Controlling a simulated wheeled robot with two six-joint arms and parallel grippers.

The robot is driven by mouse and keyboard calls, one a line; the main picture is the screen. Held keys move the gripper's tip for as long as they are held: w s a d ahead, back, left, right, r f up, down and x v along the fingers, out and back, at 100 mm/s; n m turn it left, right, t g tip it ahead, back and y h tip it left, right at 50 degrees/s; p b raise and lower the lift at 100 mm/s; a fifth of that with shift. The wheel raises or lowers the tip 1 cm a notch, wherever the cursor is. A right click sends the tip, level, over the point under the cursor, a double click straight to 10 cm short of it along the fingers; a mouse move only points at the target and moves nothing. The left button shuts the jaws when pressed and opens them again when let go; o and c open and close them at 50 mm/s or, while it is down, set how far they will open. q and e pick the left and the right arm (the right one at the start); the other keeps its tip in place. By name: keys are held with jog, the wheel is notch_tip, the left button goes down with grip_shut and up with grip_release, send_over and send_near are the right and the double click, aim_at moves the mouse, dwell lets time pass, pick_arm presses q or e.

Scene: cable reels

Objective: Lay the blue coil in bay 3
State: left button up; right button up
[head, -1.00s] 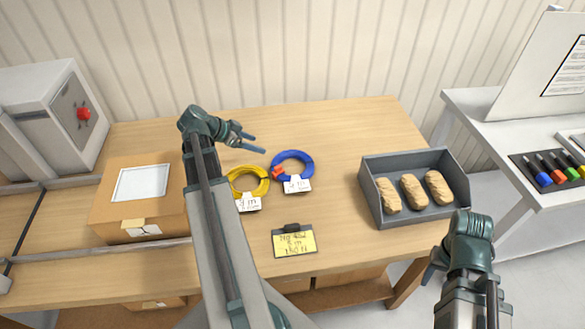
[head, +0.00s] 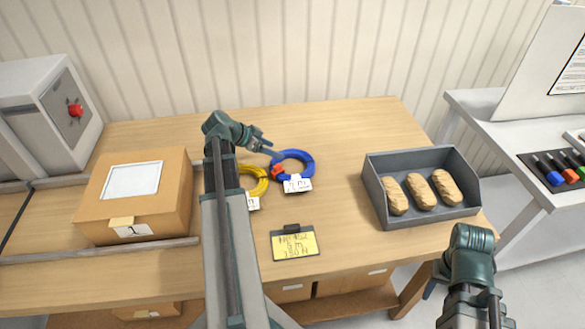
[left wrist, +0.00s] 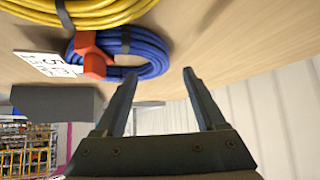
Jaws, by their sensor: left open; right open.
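The blue coil (head: 297,158) lies on the wooden table, with a red-orange clip on its left side and a white tag at its front. The yellow coil (head: 259,174) lies just left of it, partly hidden by my left arm. My left gripper (head: 268,146) is open and empty, at the back left edge of the blue coil. In the left wrist view the open fingers (left wrist: 160,85) point toward the blue coil (left wrist: 148,52), which is outside them. My right gripper (head: 432,285) is open, in front of the table. No bay numbers are readable.
A yellow note on a clipboard (head: 296,244) lies in front of the coils. A grey bin (head: 443,213) with several wrapped tan bundles stands at right. A cardboard box (head: 100,215) is at left. The table's back right is clear.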

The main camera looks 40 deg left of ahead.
pick_arm(q)
jog(key=b+x, duration=0.2)
jog(key=x, duration=0.2)
jog(key=shift+s+a+f+b, duration=0.15)
jog(key=shift+f+b, duration=0.1)
jog(key=shift+b, duration=0.1)
jog(key=shift+w+f, duration=0.15)
jog(key=shift+w, duration=0.2)
jog(key=shift+c, duration=0.2)
grip_shut()
dwell(0.5)
